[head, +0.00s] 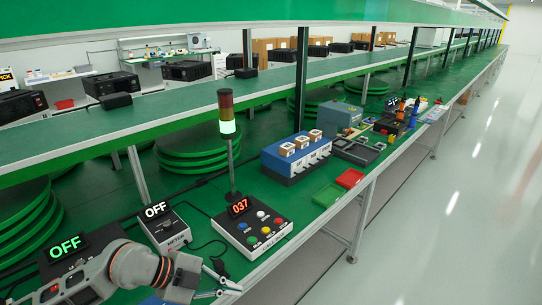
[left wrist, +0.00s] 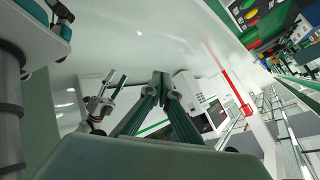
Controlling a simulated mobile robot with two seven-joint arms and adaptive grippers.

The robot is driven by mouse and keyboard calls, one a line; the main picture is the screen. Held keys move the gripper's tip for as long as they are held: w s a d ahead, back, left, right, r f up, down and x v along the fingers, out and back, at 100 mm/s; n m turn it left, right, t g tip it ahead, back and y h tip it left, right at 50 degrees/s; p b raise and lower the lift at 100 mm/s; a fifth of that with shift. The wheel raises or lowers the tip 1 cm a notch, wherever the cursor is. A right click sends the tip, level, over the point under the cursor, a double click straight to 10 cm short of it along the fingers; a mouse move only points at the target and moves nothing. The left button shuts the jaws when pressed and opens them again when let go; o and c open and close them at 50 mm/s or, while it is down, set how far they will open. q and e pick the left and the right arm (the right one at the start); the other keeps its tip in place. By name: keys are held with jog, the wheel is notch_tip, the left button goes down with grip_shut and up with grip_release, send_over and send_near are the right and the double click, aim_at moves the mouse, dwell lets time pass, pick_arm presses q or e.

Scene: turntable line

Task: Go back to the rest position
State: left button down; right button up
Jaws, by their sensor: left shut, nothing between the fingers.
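My left gripper (head: 236,291) is at the bottom of the head view, in front of the near edge of the green bench. Its fingertips meet, with nothing between them, as the left wrist view shows too (left wrist: 163,78). My right gripper (left wrist: 117,77) shows in the left wrist view, left of the left fingers. Its two fingers stand apart and hold nothing that I can see. It is out of the head view.
The button box (head: 252,226) with a red 037 display stands close to my left gripper. Two boxes reading OFF, a meter (head: 163,230) and another (head: 75,252), are left of it. A signal tower (head: 227,128) rises behind. The aisle (head: 440,215) at right is clear.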

pick_arm(q)
jog(key=s+d+r+n+t+h, duration=0.2)
jog(key=s+d+r+h, duration=0.1)
jog(key=d+r+h, duration=0.5)
jog(key=w+a+f+n+t+y, duration=0.2)
jog(key=a+f+n+t+y, duration=0.85)
jog(key=a+f+n, duration=0.4)
jog(key=s+a+f+n+g+y, duration=0.1)
jog(key=s+a+f+g+y, duration=0.1)
jog(key=s+f, duration=0.4)
jog(key=s+a+f+n+g+y, duration=0.1)
jog(key=s+a+f+g+y, duration=0.1)
jog(key=s+f, duration=0.5)
notch_tip(320, 180, down, 2)
jog(key=shift+a+f+g+y, duration=0.3)
jog(key=shift+a+g, duration=0.35)
jog(key=shift+a, duration=0.4)
pick_arm(e)
jog(key=f, duration=0.1)
jog(key=d+f, duration=0.2)
jog(key=shift+s+d+g+h, duration=0.15)
jog(key=shift+s+g+h, duration=0.15)
jog(key=shift+h, duration=0.1)
pick_arm(q)
jog(key=shift+n, duration=0.25)
